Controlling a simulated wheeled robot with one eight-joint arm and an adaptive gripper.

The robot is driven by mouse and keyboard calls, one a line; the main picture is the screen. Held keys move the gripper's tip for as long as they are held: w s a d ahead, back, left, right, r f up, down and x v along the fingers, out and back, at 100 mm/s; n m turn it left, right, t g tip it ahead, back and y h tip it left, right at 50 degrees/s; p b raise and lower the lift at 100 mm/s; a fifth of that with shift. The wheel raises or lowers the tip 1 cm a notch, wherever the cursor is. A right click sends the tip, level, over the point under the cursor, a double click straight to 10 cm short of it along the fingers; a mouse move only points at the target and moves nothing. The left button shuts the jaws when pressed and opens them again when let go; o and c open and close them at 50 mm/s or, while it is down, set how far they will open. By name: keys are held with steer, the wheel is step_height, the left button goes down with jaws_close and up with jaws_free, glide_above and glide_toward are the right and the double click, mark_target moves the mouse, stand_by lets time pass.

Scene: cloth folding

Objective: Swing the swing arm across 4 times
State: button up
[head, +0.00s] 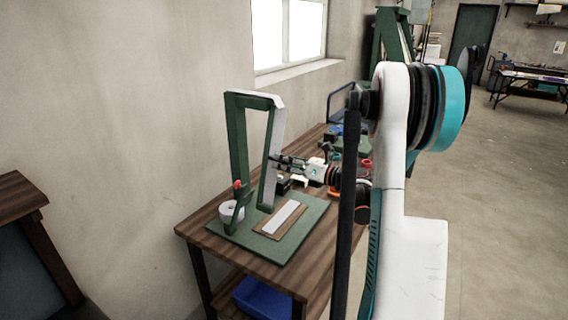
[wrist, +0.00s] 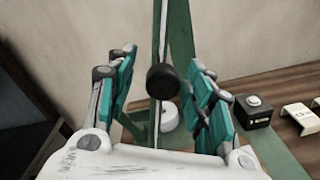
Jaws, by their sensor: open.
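The swing arm (head: 268,188) is a long bar hanging from the top of a green frame (head: 237,140). The frame stands on a green base plate (head: 284,244) on the wooden table. My gripper (head: 274,159) is at the bar's mid-height, on its right side. In the wrist view my gripper (wrist: 163,88) is open, with a finger on either side of a round black knob (wrist: 162,82). The swing arm shows there as a thin upright bar (wrist: 160,35) behind the knob. Neither finger visibly touches the knob.
A white round piece (head: 231,210) and a red-tipped part (head: 237,185) are by the frame's foot. A brown board with a pale strip (head: 280,218) lies on the plate. A black button box (wrist: 253,112) is to the right in the wrist view. The wall is close behind.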

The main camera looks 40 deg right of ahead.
steer(key=v, duration=1.1)
